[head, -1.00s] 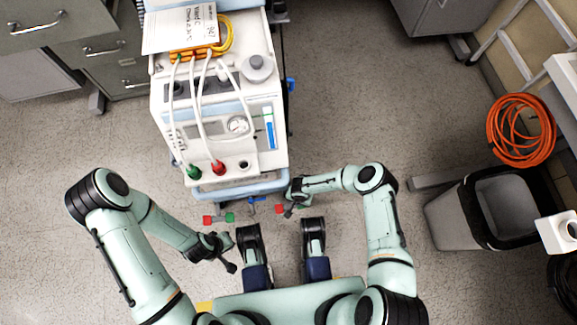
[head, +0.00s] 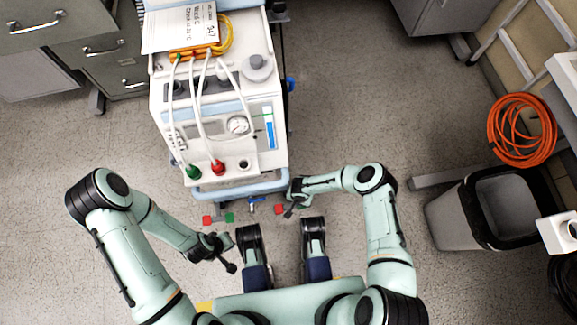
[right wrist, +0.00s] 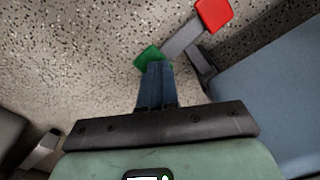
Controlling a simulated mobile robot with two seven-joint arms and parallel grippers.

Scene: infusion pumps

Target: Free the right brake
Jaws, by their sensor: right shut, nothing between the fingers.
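The right brake pedal at the foot of the pump cart (head: 235,183) has a red pad (head: 280,209) in the head view. The right wrist view shows its red pad (right wrist: 214,14) at the upper right, a grey bar (right wrist: 183,38) and a green pad (right wrist: 148,57). My right gripper (head: 289,212) is shut and empty beside the pedal. In the right wrist view its fingertips (right wrist: 156,66) overlap the green pad's lower edge; I cannot tell whether they touch. My left gripper (head: 231,266) hangs low at the left, away from the cart; its jaws are too small to read.
A grey bin (head: 460,215) and an orange coil (head: 521,130) stand at the right. Open floor lies left of the cart.

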